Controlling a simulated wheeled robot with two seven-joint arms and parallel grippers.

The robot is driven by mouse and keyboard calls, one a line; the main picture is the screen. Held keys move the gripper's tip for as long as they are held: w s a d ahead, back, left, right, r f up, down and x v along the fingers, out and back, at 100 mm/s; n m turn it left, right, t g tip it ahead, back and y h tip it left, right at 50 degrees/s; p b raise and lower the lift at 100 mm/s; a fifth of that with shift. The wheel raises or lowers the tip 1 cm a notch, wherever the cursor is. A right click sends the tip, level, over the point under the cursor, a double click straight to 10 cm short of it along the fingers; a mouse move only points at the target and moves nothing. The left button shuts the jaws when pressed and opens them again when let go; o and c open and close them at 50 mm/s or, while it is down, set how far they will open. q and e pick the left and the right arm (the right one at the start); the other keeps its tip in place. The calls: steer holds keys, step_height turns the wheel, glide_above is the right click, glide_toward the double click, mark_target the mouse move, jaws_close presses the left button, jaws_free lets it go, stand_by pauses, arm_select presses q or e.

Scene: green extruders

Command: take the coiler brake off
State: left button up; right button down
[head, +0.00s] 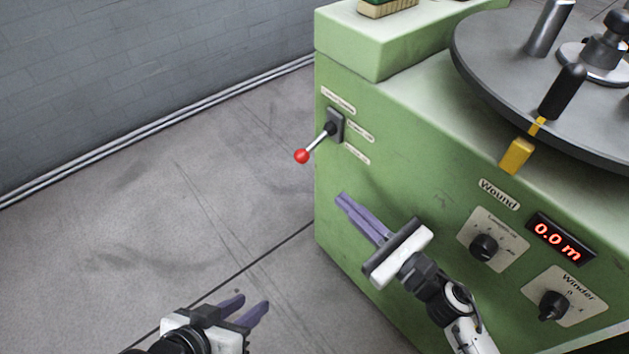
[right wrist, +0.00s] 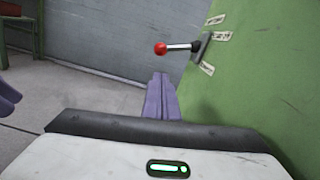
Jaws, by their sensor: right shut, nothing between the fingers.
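A lever with a red ball knob (head: 302,156) sticks out from a grey plate on the green machine's side, with small labels around it. The red knob (right wrist: 161,48) also shows in the right wrist view, beyond the fingertips. A black handle (head: 562,92) with a yellow block (head: 517,156) sits at the rim of the grey disc. I cannot tell which of the two is the coiler brake. My right gripper (head: 343,198) is shut and empty, below and right of the red knob, apart from it. My left gripper (head: 252,303) is open and empty, low over the floor.
The green machine (head: 375,165) fills the right side. Its front has a "Winder" knob (head: 553,305), another knob (head: 484,247) and a display (head: 560,239) reading 0.0 m. A brush (head: 387,8) lies on top. The floor left of it is clear.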

mark_target(315, 144)
stand_by(0.3)
steer(key=x, duration=1)
